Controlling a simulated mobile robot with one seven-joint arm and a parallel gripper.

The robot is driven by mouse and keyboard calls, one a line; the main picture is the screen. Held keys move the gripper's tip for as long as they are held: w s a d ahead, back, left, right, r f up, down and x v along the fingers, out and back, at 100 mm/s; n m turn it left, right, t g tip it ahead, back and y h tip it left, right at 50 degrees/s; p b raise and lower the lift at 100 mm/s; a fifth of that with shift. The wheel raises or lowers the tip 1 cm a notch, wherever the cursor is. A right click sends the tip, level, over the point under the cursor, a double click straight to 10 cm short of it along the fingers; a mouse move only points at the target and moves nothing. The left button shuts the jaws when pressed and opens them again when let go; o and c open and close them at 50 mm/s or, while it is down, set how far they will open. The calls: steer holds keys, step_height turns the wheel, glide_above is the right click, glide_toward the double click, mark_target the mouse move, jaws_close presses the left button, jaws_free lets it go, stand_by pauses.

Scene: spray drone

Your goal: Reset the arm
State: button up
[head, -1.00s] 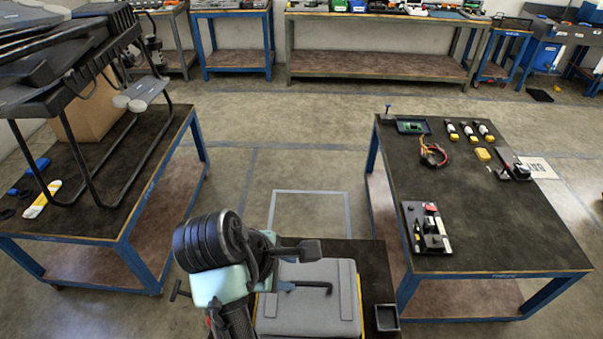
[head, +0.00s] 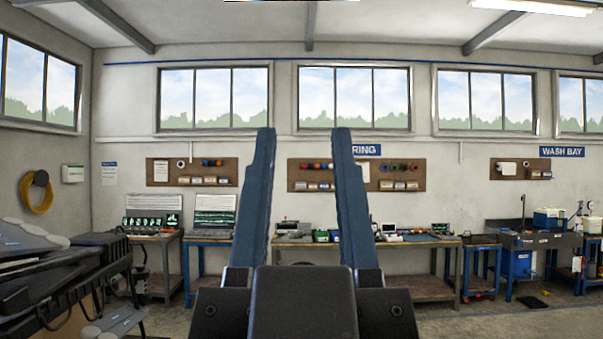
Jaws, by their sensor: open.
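My gripper (head: 303,135) stands large in the centre of the head view. Its two long blue-grey fingers point upward and away, with a wide empty gap between them. Its dark body fills the bottom middle of the picture. It holds nothing. The rest of my arm is hidden.
Part of the dark drone (head: 75,265) shows at the lower left. Workbenches with equipment (head: 410,262) line the far wall under pegboards (head: 192,172) and windows. A sink bench (head: 530,238) stands at the right. Some bare floor (head: 500,315) shows at the lower right.

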step_height(320, 180, down, 8)
steer(key=b, duration=0.7)
steer(key=shift+r, duration=0.25)
steer(key=shift+w+a, duration=0.1)
